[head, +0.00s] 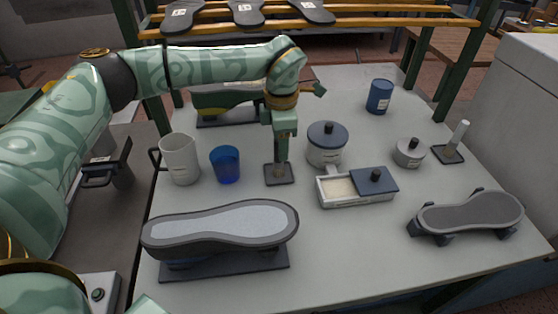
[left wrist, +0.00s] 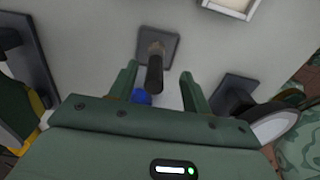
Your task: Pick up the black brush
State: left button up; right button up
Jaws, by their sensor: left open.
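The black brush (left wrist: 154,75) stands upright on a dark square base (left wrist: 170,45) in the left wrist view, its dark handle toward the camera. In the head view the same base (head: 279,180) is on the table's middle, and my gripper mostly hides the brush. My left gripper (head: 282,154) points straight down above the base. In the left wrist view its two fingers (left wrist: 158,74) are spread, with the handle between them and a gap on both sides. My right gripper is in neither view.
A blue cup (head: 226,164) and white mug (head: 180,160) stand left of the base. A lidded pot (head: 327,144) and a white box with a dark lid (head: 355,198) are to the right. A shoe last (head: 225,226) lies in front.

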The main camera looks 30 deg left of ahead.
pick_arm(q)
jog(key=f, duration=0.1)
jog(key=f+b, duration=0.1)
jog(key=f, duration=0.1)
jog(key=a+f, duration=0.1)
jog(key=f, duration=0.1)
jog(key=shift+d+r, duration=0.1)
jog(key=shift+r, duration=0.05)
grip_shut()
jog(key=shift+r, duration=0.1)
jog(key=shift+r, duration=0.2)
notch_tip(320, 180, up, 3)
jog(key=shift+w+f+p, duration=0.1)
jog(key=shift+f+p, duration=0.05)
jog(key=shift+p, duration=0.35)
jog(key=s+d+r+p, duration=0.3)
jog(key=s+d+r, duration=0.4)
jog(key=d, duration=0.5)
notch_tip(320, 180, up, 3)
jog(key=shift+s+f, duration=0.1)
jog(key=shift+s, duration=0.1)
